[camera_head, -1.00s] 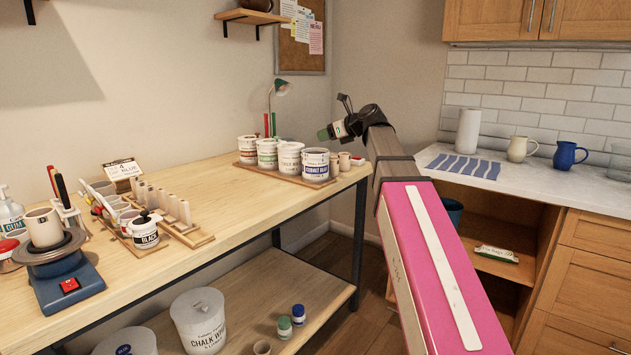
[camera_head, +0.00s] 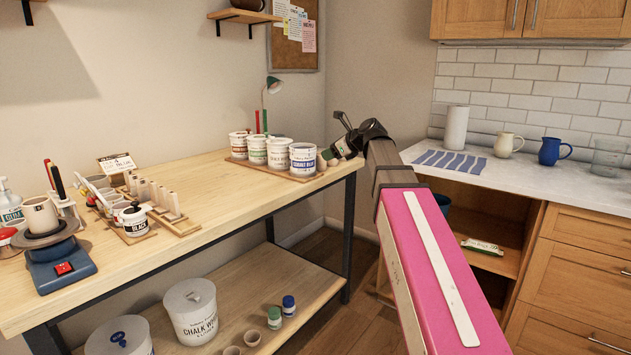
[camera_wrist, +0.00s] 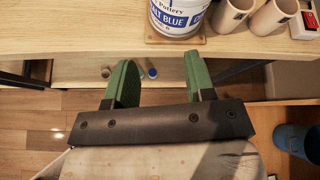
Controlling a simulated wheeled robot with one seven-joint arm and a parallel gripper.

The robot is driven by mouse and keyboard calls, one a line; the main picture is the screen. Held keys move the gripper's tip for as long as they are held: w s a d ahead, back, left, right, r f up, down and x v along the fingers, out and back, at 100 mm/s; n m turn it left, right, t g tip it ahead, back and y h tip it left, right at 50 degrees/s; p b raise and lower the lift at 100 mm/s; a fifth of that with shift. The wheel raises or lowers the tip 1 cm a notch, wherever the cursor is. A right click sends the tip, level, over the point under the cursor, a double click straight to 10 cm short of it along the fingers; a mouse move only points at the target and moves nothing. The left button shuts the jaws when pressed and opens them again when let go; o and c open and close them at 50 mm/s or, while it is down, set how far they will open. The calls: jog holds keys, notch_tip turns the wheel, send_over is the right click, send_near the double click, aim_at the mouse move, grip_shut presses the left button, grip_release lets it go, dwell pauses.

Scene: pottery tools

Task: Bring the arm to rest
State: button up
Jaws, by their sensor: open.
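My gripper (camera_head: 328,158) is at the right end of the wooden worktable (camera_head: 215,165), close by the tub labelled cobalt blue (camera_head: 303,158) in the head view. In the wrist view its two green fingers (camera_wrist: 160,78) are spread apart with nothing between them. My pink arm reaches up from the lower right of the head view. Whether the fingers are above the table edge or just off it is hard to tell.
Several glaze tubs stand in a row beside the cobalt blue one. Two small cups (camera_wrist: 231,13) are near it. A lower shelf (camera_head: 265,300) holds tubs and small jars. A counter (camera_head: 420,152) with jugs stands right. A blue bucket (camera_wrist: 297,140) is at lower right.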

jog(key=s+d+f+n+g+h, duration=0.1)
jog(key=s+d+f+n, duration=0.15)
jog(key=f, duration=0.55)
jog(key=s+d+f+n+g+h, duration=0.1)
jog(key=s+f+n+h, duration=0.2)
jog(key=f, duration=0.6)
jog(key=s+d+f+n+g, duration=0.15)
jog(key=f+n, duration=0.25)
jog(key=f, duration=0.4)
jog(key=s+d+f+n+g+h, duration=0.2)
jog(key=s+d+f+n, duration=0.2)
jog(key=s+f+n, duration=0.2)
jog(key=s+d+f+n+g+h, duration=0.2)
jog(key=s+f+n, duration=0.5)
jog(key=s+f, duration=0.4)
notch_tip(320, 180, down, 4)
jog(key=shift+d+f+h, duration=0.1)
jog(key=shift+d+h, duration=0.5)
jog(key=shift+d, duration=0.45)
jog(key=shift+n, duration=0.25)
